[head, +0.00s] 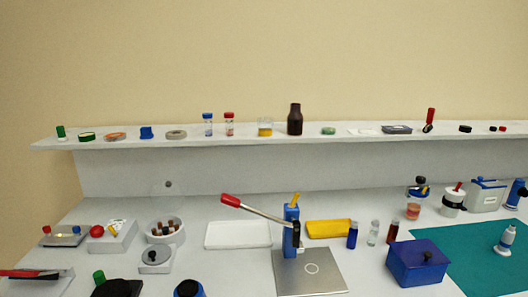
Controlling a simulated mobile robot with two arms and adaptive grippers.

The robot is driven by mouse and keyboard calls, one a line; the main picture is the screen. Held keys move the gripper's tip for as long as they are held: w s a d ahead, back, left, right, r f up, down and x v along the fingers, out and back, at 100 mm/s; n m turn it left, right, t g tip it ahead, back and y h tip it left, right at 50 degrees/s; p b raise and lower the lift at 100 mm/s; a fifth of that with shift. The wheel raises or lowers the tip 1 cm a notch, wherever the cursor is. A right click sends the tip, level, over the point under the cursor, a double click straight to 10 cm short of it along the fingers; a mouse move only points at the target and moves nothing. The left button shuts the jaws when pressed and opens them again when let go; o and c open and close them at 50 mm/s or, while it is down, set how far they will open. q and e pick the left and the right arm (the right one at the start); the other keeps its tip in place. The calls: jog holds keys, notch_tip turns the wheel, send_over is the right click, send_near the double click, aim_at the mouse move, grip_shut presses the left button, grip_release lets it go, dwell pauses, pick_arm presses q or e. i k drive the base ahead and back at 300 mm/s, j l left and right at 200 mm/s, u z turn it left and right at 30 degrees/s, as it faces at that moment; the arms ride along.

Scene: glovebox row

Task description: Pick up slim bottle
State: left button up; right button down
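Three slim, upright bottles stand close together on the bench, right of the lever press: a dark blue bottle (352,236), a pale clear bottle with a light blue top (373,233) and a dark red-brown bottle (392,232). I cannot tell which of them the task means by the slim bottle. Neither of my grippers is in view.
The lever press (291,228) with a metal base plate (318,279) stands left of the bottles. A blue box (417,264) sits in front right, beside a teal mat (465,262). A white tray (238,235) lies left of the press.

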aim_at(506, 242)
jog(key=z, duration=1.55)
jog(key=i+j+z, duration=0.1)
jog(key=i+z, duration=0.2)
jog(key=i+j+z, duration=0.15)
jog(key=i+z, duration=0.2)
